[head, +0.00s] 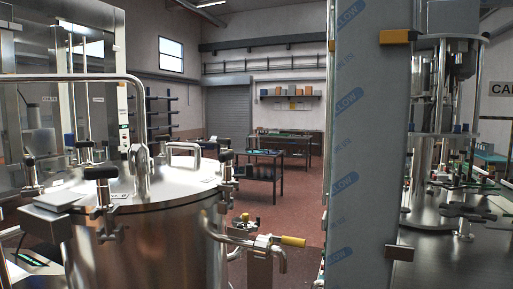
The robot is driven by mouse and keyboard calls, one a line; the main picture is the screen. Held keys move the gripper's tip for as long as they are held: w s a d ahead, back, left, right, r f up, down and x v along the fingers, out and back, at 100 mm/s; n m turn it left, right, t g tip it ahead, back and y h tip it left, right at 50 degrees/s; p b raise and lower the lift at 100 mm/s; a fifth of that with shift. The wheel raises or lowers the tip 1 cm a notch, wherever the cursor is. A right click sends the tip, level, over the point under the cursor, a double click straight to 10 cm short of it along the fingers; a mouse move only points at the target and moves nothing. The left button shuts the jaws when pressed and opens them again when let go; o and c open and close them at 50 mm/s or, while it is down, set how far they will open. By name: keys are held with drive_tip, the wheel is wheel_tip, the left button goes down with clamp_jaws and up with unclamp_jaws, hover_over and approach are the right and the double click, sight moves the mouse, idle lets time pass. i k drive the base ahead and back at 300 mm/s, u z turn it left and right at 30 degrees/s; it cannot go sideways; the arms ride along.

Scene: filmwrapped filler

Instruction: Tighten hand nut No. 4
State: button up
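A round steel vessel (150,245) stands at the left front with a flat, bright lid (165,187). Several black-headed hand nuts sit around the lid's rim. One hand nut (102,173) is at the front of the rim, another (226,156) at the right, and another (30,162) at the left. Others stand towards the back, partly behind a bent steel pipe. I cannot read any number, so I cannot tell which nut is No. 4, nor how tight any nut is. My gripper is not in view.
A film-wrapped upright panel (367,150) stands right of centre, hiding part of the room. A pipe with a yellow-handled valve (293,241) juts out right of the vessel. Filling machinery (440,120) stands at the right. Red floor (300,200) is open between vessel and panel, towards workbenches.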

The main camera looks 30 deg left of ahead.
sight(226, 158)
drive_tip(key=u, duration=0.05)
drive_tip(key=i, duration=0.4)
drive_tip(key=u, duration=2.15)
